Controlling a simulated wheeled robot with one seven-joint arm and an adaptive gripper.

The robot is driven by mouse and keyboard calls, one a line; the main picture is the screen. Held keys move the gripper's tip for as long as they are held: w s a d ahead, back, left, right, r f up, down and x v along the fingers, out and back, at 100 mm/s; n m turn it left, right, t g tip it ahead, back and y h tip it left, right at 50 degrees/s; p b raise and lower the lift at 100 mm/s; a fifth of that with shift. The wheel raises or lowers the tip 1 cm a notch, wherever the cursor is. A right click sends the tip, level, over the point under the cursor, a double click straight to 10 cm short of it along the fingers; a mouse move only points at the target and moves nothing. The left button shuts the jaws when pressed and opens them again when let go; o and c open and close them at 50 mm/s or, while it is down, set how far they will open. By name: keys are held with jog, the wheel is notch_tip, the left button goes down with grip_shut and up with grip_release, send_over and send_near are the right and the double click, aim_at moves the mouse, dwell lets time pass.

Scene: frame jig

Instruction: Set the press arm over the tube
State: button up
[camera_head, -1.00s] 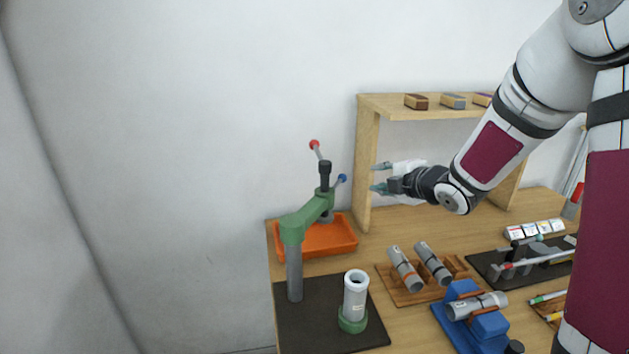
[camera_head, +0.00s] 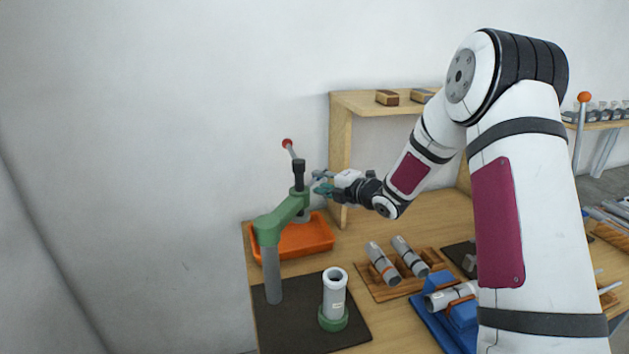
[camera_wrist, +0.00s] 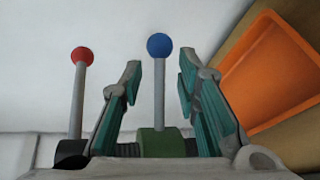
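The green press arm (camera_head: 280,218) sits on a grey post (camera_head: 272,278) and points back and right, away from the tube. The grey tube (camera_head: 335,292) stands upright in a green holder (camera_head: 333,320) on the dark mat. A red-knobbed lever (camera_head: 287,143) rises from the black head at the arm's end; it also shows in the wrist view (camera_wrist: 80,55). In the wrist view a blue-knobbed rod (camera_wrist: 159,48) stands between the open fingers of my gripper (camera_wrist: 160,95), with a gap on both sides. In the head view my gripper (camera_head: 320,183) hides the blue knob.
An orange tray (camera_head: 308,240) lies behind and below the press arm. A wooden shelf (camera_head: 340,150) stands just behind my gripper. A rack with two grey tubes (camera_head: 383,264) and a blue fixture (camera_head: 430,318) are to the right. The space above the upright tube is clear.

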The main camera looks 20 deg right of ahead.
aim_at(316, 180)
jog(key=shift+x, duration=1.85)
grip_shut()
jog(key=shift+d, duration=0.1)
